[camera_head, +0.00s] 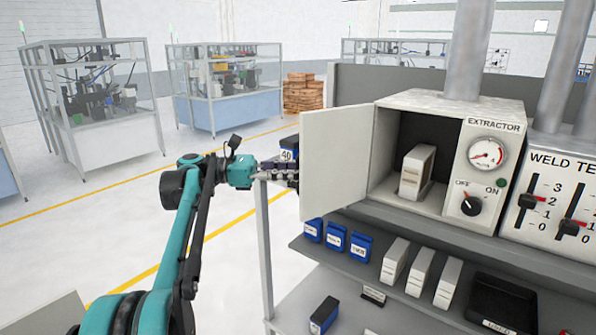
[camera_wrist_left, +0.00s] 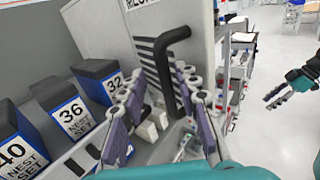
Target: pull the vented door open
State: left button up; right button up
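The white door (camera_head: 338,160) of the extractor cabinet (camera_head: 450,106) stands wide open, swung out to the left. Its outer face is turned away in the head view. In the left wrist view that face shows dark vent slots (camera_wrist_left: 150,62) and a black bar handle (camera_wrist_left: 166,50). My left gripper (camera_head: 284,172) is at the door's outer side, partly beside its left edge. Its purple fingers (camera_wrist_left: 163,82) are spread, with the handle beyond and between them; contact cannot be told. My right gripper (camera_wrist_left: 273,98) shows small in the wrist view, away from the door, with its fingers apart.
A pale box (camera_head: 417,172) stands inside the cabinet. Blue bins (camera_head: 335,238) and white boxes (camera_head: 421,272) line the shelf below. In the wrist view, numbered blue-and-black bins (camera_wrist_left: 70,112) stand left of the gripper. Open floor lies left of the bench.

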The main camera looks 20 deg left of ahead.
pick_arm(q)
jog(key=v, duration=1.1)
jog(key=shift+a, duration=0.25)
jog(key=s+d+f+m+g+y+b, duration=0.1)
jog(key=s+d+f+m+y+b, duration=0.15)
jog(key=d+f+b, duration=0.6)
jog(key=s+d+f+m+y+b, duration=0.2)
jog(key=d+f+y+b, duration=0.15)
jog(key=f, duration=1.05)
jog(key=s+d+f+m+g+y+b, duration=0.1)
jog(key=s+d+f+m+y+b, duration=0.15)
jog(key=d+f+b, duration=0.7)
jog(key=s+a+f+m+t+y+b, duration=0.1)
jog(key=s+f+m+b, duration=0.4)
jog(key=f, duration=0.8)
jog(key=s+a+f+m+t+y+b, duration=0.1)
jog(key=s+f+m+y+b, duration=0.3)
jog(key=f, duration=1)
jog(key=s+f+m+y+b, duration=0.3)
jog(key=s+f+m+b, duration=0.3)
jog(key=f, duration=0.7)
jog(key=shift+s+a+f+t+b, duration=0.25)
jog(key=shift+s+a+t+b, duration=0.15)
jog(key=shift+s, duration=0.1)
